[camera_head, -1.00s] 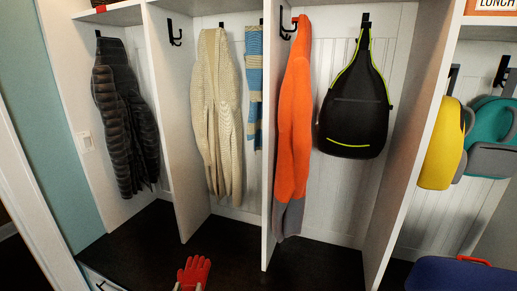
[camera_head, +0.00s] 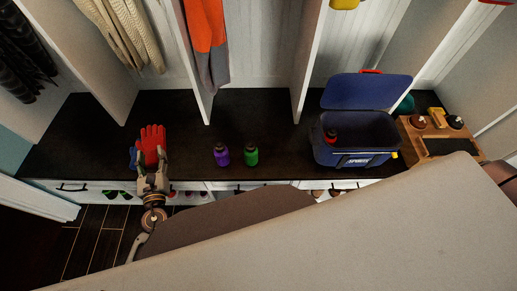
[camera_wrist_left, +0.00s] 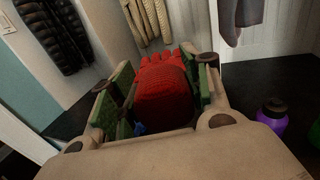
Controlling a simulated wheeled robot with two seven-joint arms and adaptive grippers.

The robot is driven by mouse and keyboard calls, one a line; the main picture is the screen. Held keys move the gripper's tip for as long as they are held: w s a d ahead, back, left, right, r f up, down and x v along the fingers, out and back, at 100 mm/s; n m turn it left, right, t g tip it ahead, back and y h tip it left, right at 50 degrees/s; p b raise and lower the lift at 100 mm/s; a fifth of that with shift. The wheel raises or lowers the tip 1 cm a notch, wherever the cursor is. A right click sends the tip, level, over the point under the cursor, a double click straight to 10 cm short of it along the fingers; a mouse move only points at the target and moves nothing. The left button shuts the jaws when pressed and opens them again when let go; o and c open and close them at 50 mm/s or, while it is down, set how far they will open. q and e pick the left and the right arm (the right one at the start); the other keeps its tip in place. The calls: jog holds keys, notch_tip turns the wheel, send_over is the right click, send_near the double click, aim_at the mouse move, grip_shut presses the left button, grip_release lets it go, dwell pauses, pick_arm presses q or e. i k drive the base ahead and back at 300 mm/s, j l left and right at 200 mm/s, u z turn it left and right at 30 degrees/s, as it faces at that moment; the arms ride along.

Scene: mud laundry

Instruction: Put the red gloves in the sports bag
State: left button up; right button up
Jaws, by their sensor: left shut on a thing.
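The red gloves (camera_head: 152,142) stand upright in my left gripper (camera_head: 152,170), above the left part of the dark bench. In the left wrist view the red gloves (camera_wrist_left: 163,88) fill the space between the green-padded fingers, which are shut on them. The sports bag (camera_head: 357,160) is a blue box-like bag with a "SPORTS" label, at the right of the bench. Its lid is open and leans back, and a red bottle (camera_head: 331,136) shows inside. My right gripper is not in view.
A purple bottle (camera_head: 221,154) and a green bottle (camera_head: 251,154) stand on the bench (camera_head: 270,115) between gripper and bag. A small blue thing (camera_head: 133,157) is partly hidden beside the gloves. A wooden tray (camera_head: 482,155) sits right of the bag. Upright dividers stand behind.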

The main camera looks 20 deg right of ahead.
aim_at(353, 143)
jog(key=k+l+z, duration=0.35)
jog(key=l+z, duration=0.15)
jog(key=l, duration=0.2)
jog(key=k+l+z, duration=0.25)
jog(key=l, duration=0.15)
jog(key=l+z, duration=0.25)
jog(key=l, duration=0.15)
